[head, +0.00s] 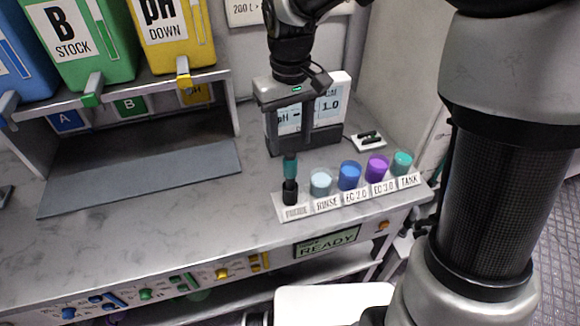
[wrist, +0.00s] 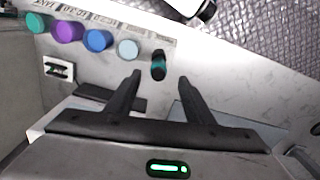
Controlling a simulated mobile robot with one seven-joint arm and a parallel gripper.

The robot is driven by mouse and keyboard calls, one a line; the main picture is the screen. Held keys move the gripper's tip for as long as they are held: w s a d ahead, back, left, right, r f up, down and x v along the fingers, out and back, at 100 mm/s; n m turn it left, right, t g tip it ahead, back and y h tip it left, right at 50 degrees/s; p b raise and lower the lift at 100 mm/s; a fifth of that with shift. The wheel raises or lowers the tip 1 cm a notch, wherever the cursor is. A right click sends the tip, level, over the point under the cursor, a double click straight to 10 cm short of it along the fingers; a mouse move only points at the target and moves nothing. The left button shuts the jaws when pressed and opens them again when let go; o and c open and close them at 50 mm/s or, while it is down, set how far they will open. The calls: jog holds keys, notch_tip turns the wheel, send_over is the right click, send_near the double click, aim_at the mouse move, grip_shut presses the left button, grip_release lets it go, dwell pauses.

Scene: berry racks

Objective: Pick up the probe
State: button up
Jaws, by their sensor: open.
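The probe (head: 290,182) stands upright at the left end of the labelled strip, at the PROBE label. It has a teal upper part and a black lower part. In the wrist view the probe (wrist: 158,66) appears just beyond the fingertips, between their lines. My gripper (head: 290,150) points down over the counter, above and behind the probe, in front of the pH meter. In the wrist view my gripper (wrist: 160,77) has its fingers apart with nothing between them. I cannot tell the exact gap to the probe.
To the probe's right stand the rinse cup (head: 320,183), blue cup (head: 349,176), purple cup (head: 377,168) and teal cup (head: 402,163). The pH meter (head: 335,95) stands behind my gripper. A shelf of bottles (head: 85,45) is at left. The counter (head: 150,235) left of the probe is clear.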

aim_at(290, 164)
notch_tip(290, 164, down, 9)
jog(key=shift+w+f, duration=0.15)
dwell(0.4)
jog(key=shift+c, duration=0.2)
jog(key=c, duration=1.1)
